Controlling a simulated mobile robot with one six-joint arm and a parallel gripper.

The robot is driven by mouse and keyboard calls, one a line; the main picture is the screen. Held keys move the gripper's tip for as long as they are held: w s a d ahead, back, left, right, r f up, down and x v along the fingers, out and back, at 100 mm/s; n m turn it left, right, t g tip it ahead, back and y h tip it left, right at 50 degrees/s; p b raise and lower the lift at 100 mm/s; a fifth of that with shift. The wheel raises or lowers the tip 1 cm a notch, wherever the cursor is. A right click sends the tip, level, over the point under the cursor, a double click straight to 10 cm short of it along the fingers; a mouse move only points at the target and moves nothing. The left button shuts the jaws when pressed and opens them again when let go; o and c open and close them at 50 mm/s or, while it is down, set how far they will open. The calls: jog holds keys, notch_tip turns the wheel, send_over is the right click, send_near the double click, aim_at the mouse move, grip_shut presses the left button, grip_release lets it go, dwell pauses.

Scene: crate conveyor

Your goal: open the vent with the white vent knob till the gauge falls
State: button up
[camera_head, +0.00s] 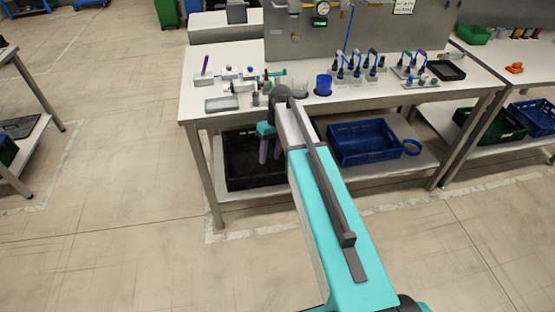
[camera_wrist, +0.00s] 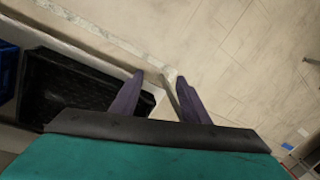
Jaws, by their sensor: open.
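A grey upright panel (camera_head: 375,30) stands at the back of the workbench. My gripper (camera_head: 269,150) hangs in front of the bench's front edge, below the top and well away from the panel. Its purple fingers are apart and empty, also in the wrist view (camera_wrist: 158,92).
The bench top (camera_head: 420,97) holds pipe fittings (camera_head: 245,85), a blue cup (camera_head: 324,84), several cable-like tools (camera_head: 358,65) and a black tray (camera_head: 446,70). A black crate (camera_wrist: 75,80) and a blue crate (camera_head: 365,143) rest on the lower shelf. Floor in front is clear.

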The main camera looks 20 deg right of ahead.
jog(key=w+d+r+n+t+p, duration=0.1)
jog(key=w+r, duration=0.3)
jog(key=r, duration=1)
jog(key=w+d+r+n+t+y+p, duration=0.1)
jog(key=w+r+n, duration=0.15)
jog(key=r, duration=1.25)
jog(key=w+d+r+t+p, duration=0.1)
jog(key=w+r, duration=0.4)
jog(key=r, duration=0.9)
notch_tip(320, 180, up, 15)
jog(key=s+n+t, duration=0.1)
jog(key=s, duration=0.1)
jog(key=shift+s+d+n+p, duration=0.15)
jog(key=shift+n+p, duration=0.2)
jog(key=shift+c, duration=1.4)
jog(key=shift+d, duration=0.1)
